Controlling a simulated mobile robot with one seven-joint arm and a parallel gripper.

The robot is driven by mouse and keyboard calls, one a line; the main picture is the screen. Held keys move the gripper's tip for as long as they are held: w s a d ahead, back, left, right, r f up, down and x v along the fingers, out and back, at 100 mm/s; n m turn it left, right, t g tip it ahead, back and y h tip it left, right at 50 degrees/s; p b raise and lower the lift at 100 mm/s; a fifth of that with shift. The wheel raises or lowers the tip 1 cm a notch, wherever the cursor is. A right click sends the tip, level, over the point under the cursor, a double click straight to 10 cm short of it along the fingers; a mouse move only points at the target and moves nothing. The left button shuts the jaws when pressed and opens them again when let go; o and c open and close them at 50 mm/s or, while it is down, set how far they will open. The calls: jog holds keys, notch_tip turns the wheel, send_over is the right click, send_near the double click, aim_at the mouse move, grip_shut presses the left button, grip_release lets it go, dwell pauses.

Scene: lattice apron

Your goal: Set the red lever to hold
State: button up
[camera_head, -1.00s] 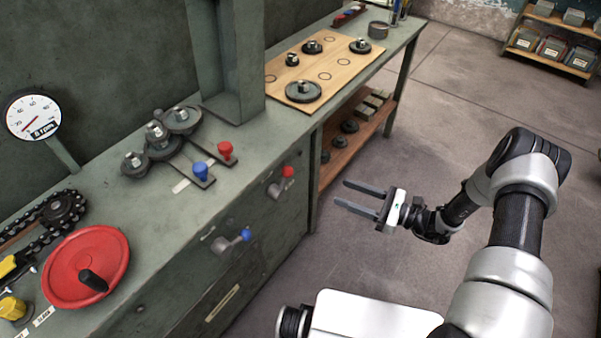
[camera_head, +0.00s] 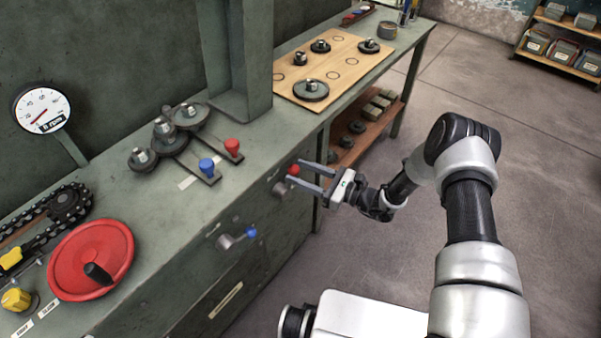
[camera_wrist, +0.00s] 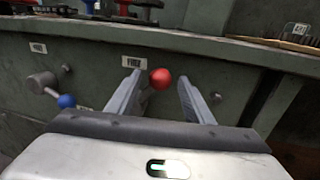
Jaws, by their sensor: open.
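The red lever (camera_head: 293,169) is a grey hub with a red ball knob on the front face of the green bench. In the wrist view its red ball (camera_wrist: 160,78) shows between my two fingers, nearer the left one, with space on both sides. My gripper (camera_head: 300,174) is open, with its fingertips at the ball. I cannot tell how deep the ball sits between the fingers. A small white label (camera_wrist: 134,62) is above and left of the ball; its word is hard to read. The lever's hub and arm are mostly hidden behind the fingers.
A blue-ball lever (camera_head: 250,233) is on the same face, lower left. Blue (camera_head: 206,165) and red (camera_head: 232,146) knobs stand on the bench top above. A red handwheel (camera_head: 84,250) is at left. An open lower shelf (camera_head: 345,160) is behind my gripper.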

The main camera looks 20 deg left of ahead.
jog(key=shift+a, duration=0.2)
grip_shut()
jog(key=shift+d+f, duration=0.1)
